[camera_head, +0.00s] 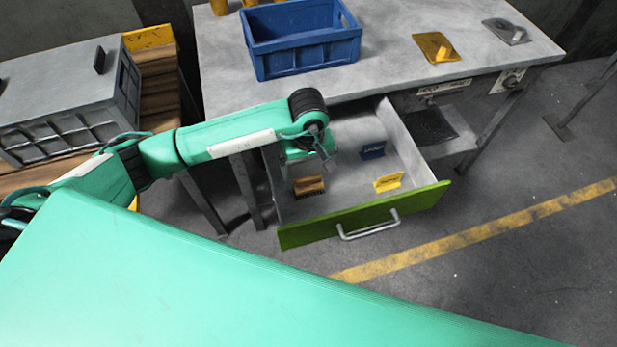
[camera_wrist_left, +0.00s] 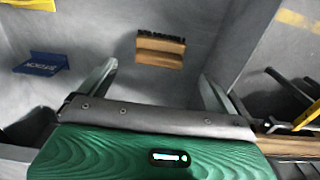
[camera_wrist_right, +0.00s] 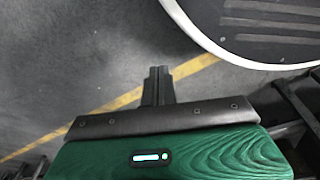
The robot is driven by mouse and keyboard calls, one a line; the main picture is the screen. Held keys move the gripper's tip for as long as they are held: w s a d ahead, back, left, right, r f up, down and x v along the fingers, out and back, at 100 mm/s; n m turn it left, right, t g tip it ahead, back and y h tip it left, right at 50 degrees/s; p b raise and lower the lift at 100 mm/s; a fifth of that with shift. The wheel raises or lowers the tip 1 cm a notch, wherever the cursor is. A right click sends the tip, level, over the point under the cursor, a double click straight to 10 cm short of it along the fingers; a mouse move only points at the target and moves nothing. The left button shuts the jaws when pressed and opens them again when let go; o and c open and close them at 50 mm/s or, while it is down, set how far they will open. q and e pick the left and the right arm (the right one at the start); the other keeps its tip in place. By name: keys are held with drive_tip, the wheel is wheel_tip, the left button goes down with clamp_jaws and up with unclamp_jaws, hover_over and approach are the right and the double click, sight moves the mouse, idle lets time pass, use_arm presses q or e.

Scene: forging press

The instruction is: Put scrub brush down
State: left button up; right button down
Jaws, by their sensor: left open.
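The scrub brush (camera_head: 309,187), a brown wooden block with dark bristles, rests on the floor of the open drawer (camera_head: 365,221). It also shows in the left wrist view (camera_wrist_left: 161,50), with its bristles toward the top of the picture. My left gripper (camera_head: 325,160) is over the drawer's left part. In the left wrist view its two fingers (camera_wrist_left: 158,82) are spread wide and nothing is between them; the brush lies beyond the tips, apart from them. My right gripper (camera_wrist_right: 158,72) is away over the floor, with its fingers together and nothing visible in them.
A yellow sign (camera_head: 388,182) and a blue sign (camera_head: 372,151) stand in the drawer. The workbench (camera_head: 400,80) above holds a blue crate (camera_head: 305,56) and a yellow plate (camera_head: 437,47). A grey box (camera_head: 60,90) is at the left. The drawer's green front borders the near side.

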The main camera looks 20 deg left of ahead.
sight(308, 178)
use_arm(q)
wheel_tip(308, 178, up, 3)
drive_tip(key=shift+f, duration=0.1)
drive_tip(key=shift+r, duration=0.65)
use_arm(e)
drive_tip(key=shift+r, duration=0.6)
drive_tip(key=shift+w, duration=0.3)
